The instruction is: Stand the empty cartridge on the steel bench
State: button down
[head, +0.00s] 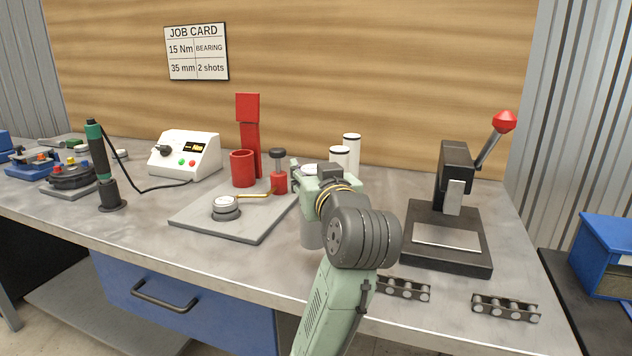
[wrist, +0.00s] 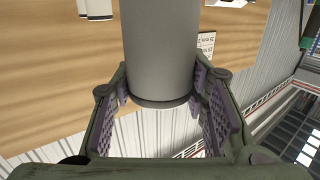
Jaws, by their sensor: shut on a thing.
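My gripper (head: 309,182) is above the middle of the steel bench (head: 185,258), in front of the two white cylinders. It is shut on a plain grey cylinder, which I take to be the cartridge (head: 311,235). The cartridge's lower part shows below the gripper, looking upright; I cannot tell whether its foot touches the bench. In the wrist view, the cartridge (wrist: 161,50) stands between the two ridged finger pads (wrist: 165,108), with a dark rim at the near end. My arm hides part of it in the head view.
A grey plate (head: 250,225) with a round gauge-like part and red holders lies to the left. A lever press (head: 445,235) stands to the right. Chain pieces (head: 505,307) lie near the front edge. White cylinders (head: 351,145) stand behind. Bare bench lies at front left.

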jog(key=shift+w+d, duration=0.25)
jog(key=shift+w, duration=0.7)
jog(key=shift+w+f+p, duration=0.1)
jog(key=shift+f+p, duration=0.3)
jog(key=shift+f, duration=1.4)
jog(key=shift+f, duration=0.2)
jog(key=c, duration=0.9)
grip_release()
jog(key=shift+c, duration=0.2)
